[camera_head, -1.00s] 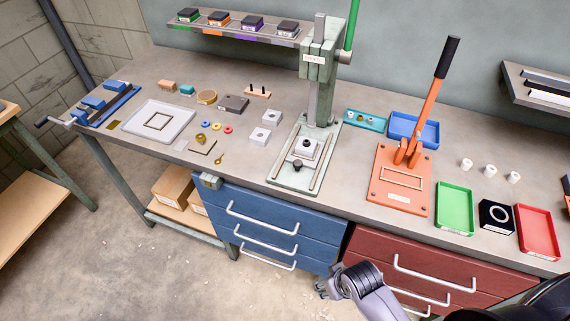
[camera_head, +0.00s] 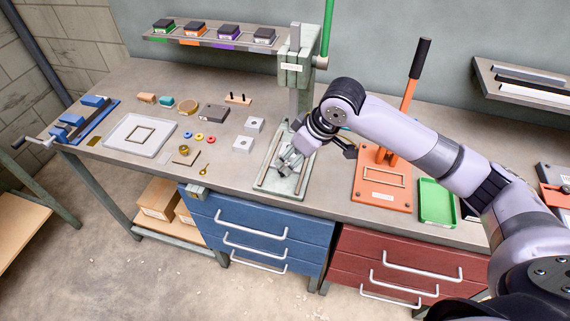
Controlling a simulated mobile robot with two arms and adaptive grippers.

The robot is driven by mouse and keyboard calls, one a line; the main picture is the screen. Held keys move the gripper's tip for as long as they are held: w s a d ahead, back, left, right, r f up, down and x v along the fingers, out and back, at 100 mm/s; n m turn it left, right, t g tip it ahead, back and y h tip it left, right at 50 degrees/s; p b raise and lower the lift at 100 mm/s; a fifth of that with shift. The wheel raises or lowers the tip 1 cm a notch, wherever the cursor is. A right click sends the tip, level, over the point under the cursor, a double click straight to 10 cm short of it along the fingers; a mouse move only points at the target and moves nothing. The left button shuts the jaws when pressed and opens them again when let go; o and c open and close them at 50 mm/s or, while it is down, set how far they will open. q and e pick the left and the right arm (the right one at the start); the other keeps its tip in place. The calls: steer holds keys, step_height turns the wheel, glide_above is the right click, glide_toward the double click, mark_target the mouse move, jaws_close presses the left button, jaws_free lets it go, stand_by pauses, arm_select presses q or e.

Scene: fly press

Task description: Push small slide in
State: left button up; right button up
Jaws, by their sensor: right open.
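The fly press (camera_head: 296,72) stands at the back middle of the bench, with its pale green base plate (camera_head: 265,183) reaching to the front edge. The small slide with its black knob, on that plate, is now mostly or wholly hidden behind my right gripper. My right gripper (camera_head: 288,163) is open and hangs low over the middle of the base plate. I cannot tell whether its fingers touch the slide. My left gripper is not in view.
An orange lever press (camera_head: 382,194) stands right of the fly press, behind and below my right arm. A green tray (camera_head: 437,203) is beside it. Two pale blocks with holes (camera_head: 243,144) lie left of the press. The front bench edge runs above blue drawers (camera_head: 260,225).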

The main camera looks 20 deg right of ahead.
glide_toward(283, 168)
steer(key=shift+h, duration=0.3)
steer(key=p+x, duration=0.1)
steer(key=x, duration=0.1)
steer(key=p+x, duration=0.1)
steer(key=x, duration=0.2)
steer(key=p+x, duration=0.2)
steer(key=x, duration=0.1)
steer(key=shift+a+f, duration=0.15)
steer(key=shift+a, duration=0.15)
jaws_close()
stand_by(0.4)
stand_by(0.3)
